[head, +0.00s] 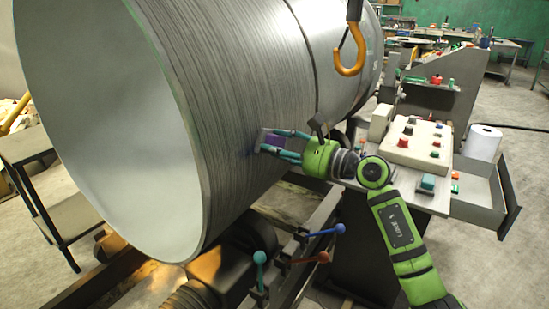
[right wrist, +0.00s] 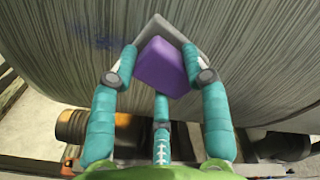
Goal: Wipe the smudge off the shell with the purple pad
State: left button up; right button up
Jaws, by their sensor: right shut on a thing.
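The shell (head: 225,90) is a large brushed-metal cylinder that fills the left and middle of the head view. My right gripper (head: 276,145) is shut on the purple pad (head: 270,142), at the shell's lower right side. In the right wrist view the pad (right wrist: 163,65) sits between teal fingers, with a grey backing along its far edges. A bluish-purple smudge (right wrist: 97,35) shows on the shell, left of the pad and apart from it in the picture. Whether the pad touches the shell I cannot tell. My left gripper is not in view.
An orange hook (head: 350,55) hangs at the upper right of the shell. A control panel (head: 415,145) with coloured knobs stands right of my right gripper, above an open drawer (head: 485,190). Coloured levers (head: 326,230) stick up below the gripper. A paper roll (head: 484,142) stands far right.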

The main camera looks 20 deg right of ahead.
aim_at(260, 149)
jog(key=shift+w+d, duration=0.2)
jog(key=shift+d, duration=0.05)
jog(key=shift+b, duration=0.4)
jog(key=shift+s+a+p, duration=0.4)
jog(key=shift+s+a, duration=0.2)
jog(key=shift+a, duration=0.2)
jog(key=shift+s+a+p, duration=0.4)
jog(key=shift+s+a, duration=0.15)
jog(key=shift+a, duration=0.2)
jog(key=shift+s+a+r+p, duration=0.1)
jog(key=shift+s+a+p, duration=0.65)
jog(key=shift+a, duration=0.25)
jog(key=shift+s+a, duration=0.45)
jog(key=shift+a, duration=0.05)
jog(key=shift+s+a+p, duration=0.5)
jog(key=shift+a+p, duration=0.1)
jog(key=shift+p, duration=0.1)
jog(key=shift+s+a+p, duration=0.55)
jog(key=shift+s+a, duration=0.1)
jog(key=shift+a, duration=0.2)
